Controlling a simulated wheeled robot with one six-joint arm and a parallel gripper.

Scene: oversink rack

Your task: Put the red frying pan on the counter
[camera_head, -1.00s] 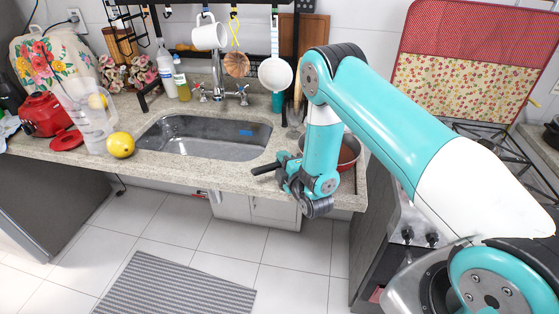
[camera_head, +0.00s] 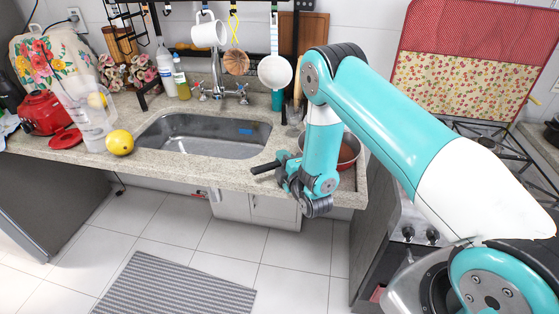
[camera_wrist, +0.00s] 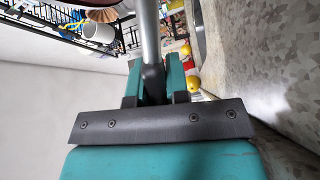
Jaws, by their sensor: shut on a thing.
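The red frying pan (camera_head: 348,153) is at the right end of the counter (camera_head: 235,178), right of the sink and partly hidden behind my arm. Its dark handle (camera_head: 265,167) points left, past my gripper (camera_head: 288,178). In the wrist view the handle (camera_wrist: 150,40) runs between the two teal fingers of my gripper (camera_wrist: 154,82), which is shut on it. A small part of the pan (camera_wrist: 105,14) shows at the top edge there. Whether the pan's base touches the counter or is slightly above it is hidden.
The sink (camera_head: 210,135) with its faucet lies left of the pan. A lemon (camera_head: 120,142) and a clear jug (camera_head: 90,120) stand farther left. The rack (camera_head: 200,8) with hanging utensils is above. The stove (camera_head: 490,150) is at the right.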

